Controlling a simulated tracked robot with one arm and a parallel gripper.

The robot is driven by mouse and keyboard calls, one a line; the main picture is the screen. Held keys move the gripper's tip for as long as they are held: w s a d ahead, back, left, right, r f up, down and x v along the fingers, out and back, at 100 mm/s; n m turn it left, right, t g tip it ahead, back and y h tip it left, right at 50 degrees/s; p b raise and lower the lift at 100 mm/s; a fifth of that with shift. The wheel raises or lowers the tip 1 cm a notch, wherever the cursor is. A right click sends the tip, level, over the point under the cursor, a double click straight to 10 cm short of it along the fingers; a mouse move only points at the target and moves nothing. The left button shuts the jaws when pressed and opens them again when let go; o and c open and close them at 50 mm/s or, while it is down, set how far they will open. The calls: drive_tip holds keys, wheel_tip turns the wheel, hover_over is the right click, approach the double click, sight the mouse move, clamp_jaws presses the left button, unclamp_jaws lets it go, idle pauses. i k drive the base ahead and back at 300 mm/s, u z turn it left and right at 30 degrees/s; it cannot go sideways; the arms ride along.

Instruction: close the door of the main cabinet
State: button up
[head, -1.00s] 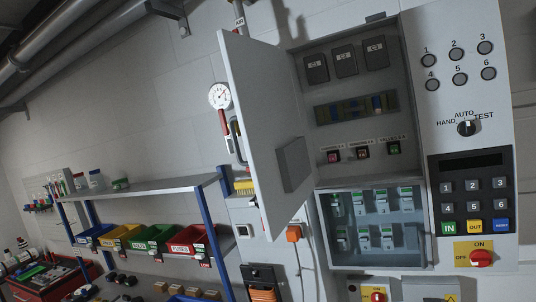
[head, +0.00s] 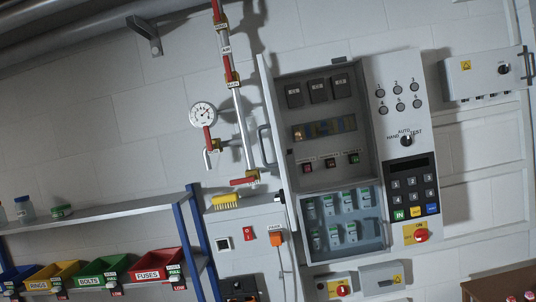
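The main cabinet (head: 370,160) is a grey box on the wall, right of the middle in the head view. Its door (head: 279,160) stands open at the left side and shows almost edge-on as a narrow pale strip. A dark handle (head: 264,146) sticks out from the door's left side. Inside the open cabinet are black modules at the top, small coloured switches in the middle and breakers (head: 341,218) at the bottom. My gripper is not in view.
Red-and-white pipework with a gauge (head: 203,116) runs on the wall left of the door. A shelf (head: 110,215) with coloured bins stands at the lower left. A smaller box (head: 483,76) hangs at the right, and a brown table (head: 500,282) stands below it.

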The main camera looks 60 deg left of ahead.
sight(277, 141)
drive_tip(key=u, duration=1.4)
drive_tip(key=i, duration=1)
drive_tip(key=z, duration=0.45)
drive_tip(key=k, duration=0.8)
drive_tip(key=u, duration=0.35)
drive_tip(key=i, duration=0.3)
